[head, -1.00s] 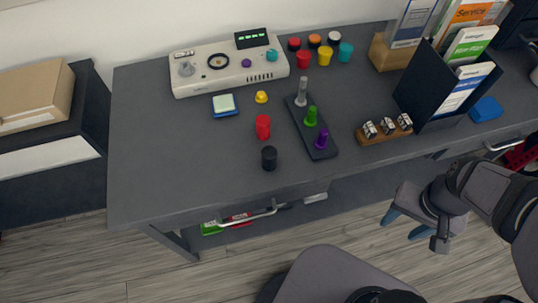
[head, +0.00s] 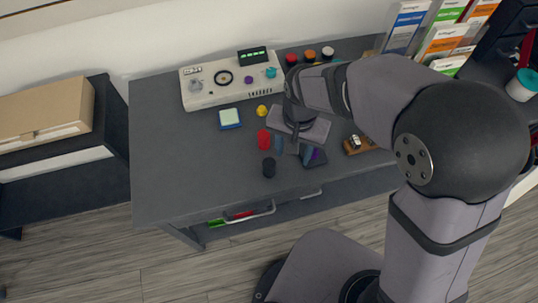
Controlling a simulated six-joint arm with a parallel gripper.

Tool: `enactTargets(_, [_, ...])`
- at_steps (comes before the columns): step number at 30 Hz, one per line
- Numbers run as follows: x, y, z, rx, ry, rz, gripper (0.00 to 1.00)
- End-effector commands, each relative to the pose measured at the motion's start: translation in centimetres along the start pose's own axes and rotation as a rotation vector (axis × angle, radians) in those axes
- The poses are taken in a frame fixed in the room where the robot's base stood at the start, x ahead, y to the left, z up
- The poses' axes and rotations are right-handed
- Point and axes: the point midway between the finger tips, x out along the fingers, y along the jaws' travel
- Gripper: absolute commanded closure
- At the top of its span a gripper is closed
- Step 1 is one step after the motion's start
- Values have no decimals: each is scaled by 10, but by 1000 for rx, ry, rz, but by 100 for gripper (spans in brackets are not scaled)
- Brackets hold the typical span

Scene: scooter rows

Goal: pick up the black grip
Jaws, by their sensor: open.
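The black grip (head: 268,167) is a small dark cylinder standing upright near the front of the grey desk (head: 170,175). It is in plain view in the head view, with nothing on it. My gripper (head: 293,152) is open, its bluish fingers pointing down over the desk. It is to the right of the black grip and slightly farther back, apart from it. The gripper partly hides a dark holder strip (head: 314,162) with a purple grip (head: 318,154). I cannot tell the exact height of the fingertips above the desk.
A red grip (head: 264,139) stands just behind the black one. A yellow knob (head: 262,110) and a blue-edged pad (head: 230,118) are farther back. A pale control panel (head: 215,95) lies at the rear. The desk left of the black grip is clear.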

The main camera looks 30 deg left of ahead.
Motion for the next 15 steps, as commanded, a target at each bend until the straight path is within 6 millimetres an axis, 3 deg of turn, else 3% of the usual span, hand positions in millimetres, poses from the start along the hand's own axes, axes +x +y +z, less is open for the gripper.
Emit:
enactTargets(1, [-8,-17,7,-15,-2,2,54])
enactTargets(3, [-10,-33,13,-20,-1,1,54])
enactTargets(6, [-11,-47,19,-23,0,1,54])
enactTargets(15, [-3,-52,22,-22,-1,2,54])
